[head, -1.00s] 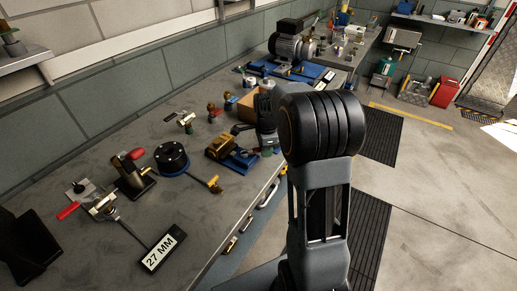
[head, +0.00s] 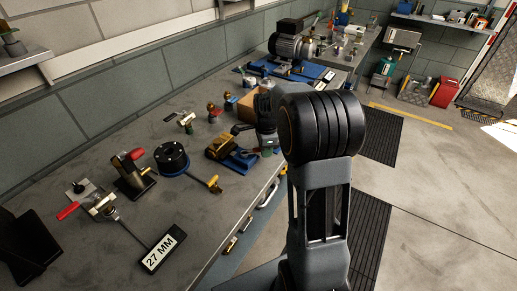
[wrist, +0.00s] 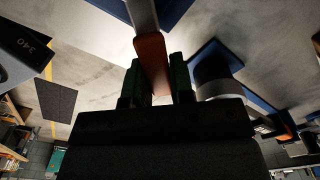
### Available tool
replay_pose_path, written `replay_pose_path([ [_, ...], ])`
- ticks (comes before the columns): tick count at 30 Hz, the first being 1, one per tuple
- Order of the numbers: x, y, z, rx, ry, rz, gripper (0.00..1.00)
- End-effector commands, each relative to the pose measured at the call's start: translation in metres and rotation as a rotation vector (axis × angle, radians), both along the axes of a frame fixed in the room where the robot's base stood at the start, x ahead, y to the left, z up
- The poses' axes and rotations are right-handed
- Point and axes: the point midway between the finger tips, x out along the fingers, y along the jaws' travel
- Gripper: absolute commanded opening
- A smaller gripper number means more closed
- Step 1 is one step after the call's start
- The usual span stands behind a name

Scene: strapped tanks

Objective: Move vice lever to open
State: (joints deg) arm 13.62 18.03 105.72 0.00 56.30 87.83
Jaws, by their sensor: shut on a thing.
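The vice (head: 239,161), with a blue body and a brass-coloured block at its left, sits near the front edge of the workbench in the head view. My gripper (wrist: 154,66) shows in the wrist view with two green fingers. It is shut on the orange-red grip of the vice lever (wrist: 151,55), one finger on each side. A grey bar runs from the grip to the top of that view. In the head view my gripper (head: 264,148) is at the right side of the vice, and my arm partly hides that area.
The workbench (head: 190,215) also holds a black round device on a blue base (head: 172,158), a red-handled clamp (head: 92,207) and a "27 MM" sign (head: 164,249). A grey motor (head: 291,46) stands farther back. Open floor lies to the right.

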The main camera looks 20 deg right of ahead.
Motion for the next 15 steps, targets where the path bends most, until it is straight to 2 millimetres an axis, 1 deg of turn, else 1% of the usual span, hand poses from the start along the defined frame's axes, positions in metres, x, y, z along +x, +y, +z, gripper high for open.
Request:
replay_pose_path([
  [7,-0.001,0.001,0.001,-0.001,-0.003,-0.026,0.0],
  [15,-0.017,0.007,0.001,0.0,-0.005,-0.249,0.0],
])
